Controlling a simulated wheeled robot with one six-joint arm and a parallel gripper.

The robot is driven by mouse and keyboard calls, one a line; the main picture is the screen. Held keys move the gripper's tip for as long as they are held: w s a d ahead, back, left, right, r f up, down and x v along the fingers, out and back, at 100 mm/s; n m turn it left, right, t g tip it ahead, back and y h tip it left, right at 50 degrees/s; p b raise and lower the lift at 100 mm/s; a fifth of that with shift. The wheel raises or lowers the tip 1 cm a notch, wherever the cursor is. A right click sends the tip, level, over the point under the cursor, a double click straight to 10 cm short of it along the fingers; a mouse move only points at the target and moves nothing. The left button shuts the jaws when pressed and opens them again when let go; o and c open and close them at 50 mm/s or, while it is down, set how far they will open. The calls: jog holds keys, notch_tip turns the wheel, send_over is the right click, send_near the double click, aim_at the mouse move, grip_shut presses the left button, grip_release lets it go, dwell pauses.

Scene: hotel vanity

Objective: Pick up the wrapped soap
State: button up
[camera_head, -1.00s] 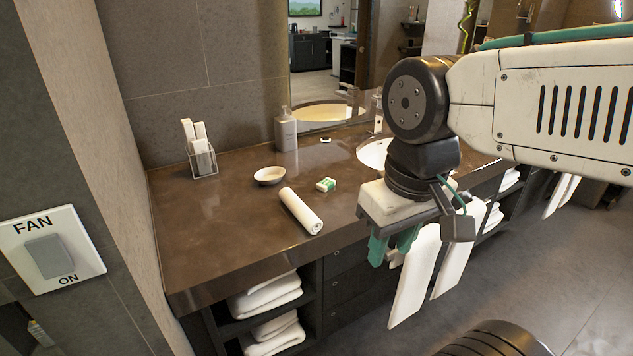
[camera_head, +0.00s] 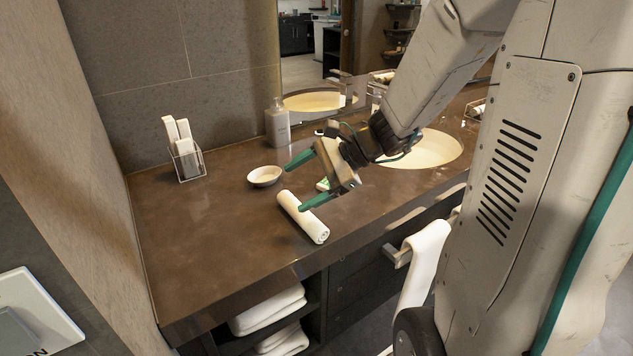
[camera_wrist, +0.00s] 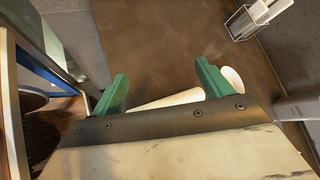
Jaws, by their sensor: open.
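The wrapped soap (camera_head: 322,184) is a small green and white block on the brown counter, mostly hidden behind my gripper in the head view. My gripper (camera_head: 300,181) is open and empty, its two green fingers spread and pointing left over the counter, near the soap. In the wrist view my green fingers (camera_wrist: 161,88) are wide apart, and the soap does not show there.
A rolled white towel (camera_head: 303,217) lies just left of and in front of my gripper, with a small white dish (camera_head: 264,176) behind it. A soap dispenser (camera_head: 277,124) and a wire holder (camera_head: 188,163) stand toward the wall. A sink (camera_head: 428,149) is at right.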

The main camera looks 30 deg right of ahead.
jog(key=w+d+f+m+t+h, duration=0.1)
jog(key=w+d+f+m+t, duration=0.35)
jog(key=d+m, duration=0.35)
jog(key=m+t+h, duration=0.2)
jog(key=m+h, duration=0.2)
jog(key=m, duration=0.2)
send_near(327, 182)
jog(key=shift+w+a+f, duration=0.2)
jog(key=shift+w+a, duration=0.05)
jog(key=shift+w, duration=0.4)
jog(key=shift+w+f, duration=0.25)
jog(key=shift+w, duration=0.05)
jog(key=x, duration=0.6)
jog(key=shift+w+a+f, duration=0.15)
jog(key=shift+w, duration=0.2)
jog(key=c, duration=1.1)
